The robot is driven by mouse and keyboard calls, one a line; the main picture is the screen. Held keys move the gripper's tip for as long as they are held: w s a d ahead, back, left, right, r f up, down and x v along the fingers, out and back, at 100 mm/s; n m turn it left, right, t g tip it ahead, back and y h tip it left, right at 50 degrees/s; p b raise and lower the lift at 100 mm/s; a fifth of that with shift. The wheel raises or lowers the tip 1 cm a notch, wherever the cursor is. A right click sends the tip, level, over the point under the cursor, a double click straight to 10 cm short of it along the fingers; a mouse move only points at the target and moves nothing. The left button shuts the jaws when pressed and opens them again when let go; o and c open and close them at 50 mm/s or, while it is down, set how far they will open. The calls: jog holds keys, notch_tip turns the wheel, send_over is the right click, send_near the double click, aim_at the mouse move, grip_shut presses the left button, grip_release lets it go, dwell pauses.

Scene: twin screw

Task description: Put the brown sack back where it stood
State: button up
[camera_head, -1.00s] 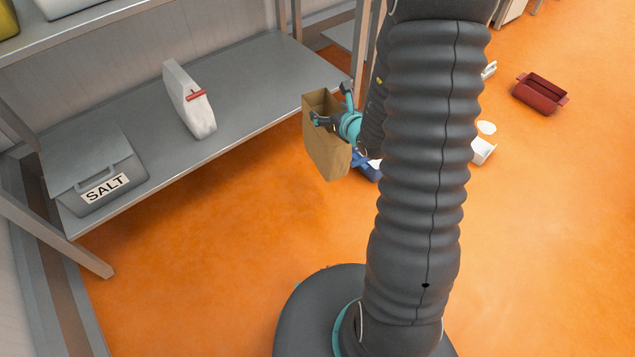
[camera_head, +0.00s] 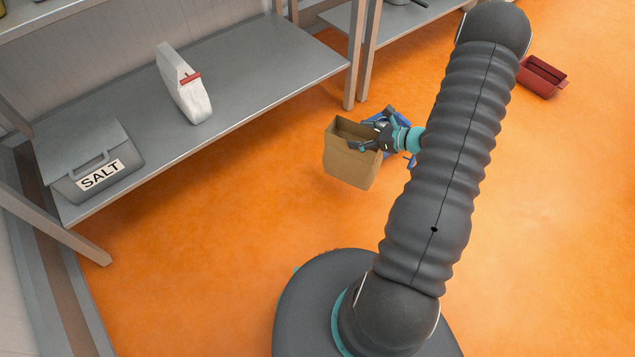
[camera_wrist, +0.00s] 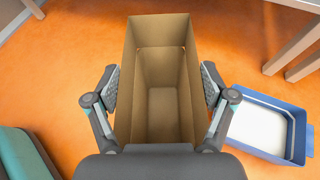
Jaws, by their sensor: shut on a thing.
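The brown sack (camera_head: 350,165) is an open-topped, upright paper-like bag held above the orange floor, to the right of the grey shelf (camera_head: 250,75). My gripper (camera_head: 372,143) is shut on the sack near its upper part. In the wrist view the sack (camera_wrist: 160,85) opens toward the camera and looks empty inside. The fingers of my gripper (camera_wrist: 160,95) press on its left and right sides.
A white bag with a red clip (camera_head: 188,90) and a grey SALT box (camera_head: 95,165) stand on the shelf. A blue tray (camera_wrist: 265,122) with white contents lies on the floor beside the sack. A red bin (camera_head: 541,78) lies farther off. The shelf's right part is bare.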

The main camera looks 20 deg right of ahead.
jog(key=w+a+f, duration=0.7)
jog(key=a+f, duration=0.2)
jog(key=f, duration=0.1)
jog(key=shift+a+f+g+b, duration=0.3)
jog(key=shift+a, duration=0.1)
jog(key=shift+f, duration=0.15)
jog(key=o, duration=1.1)
jog(key=shift+s, duration=0.1)
jog(key=shift+o, duration=0.2)
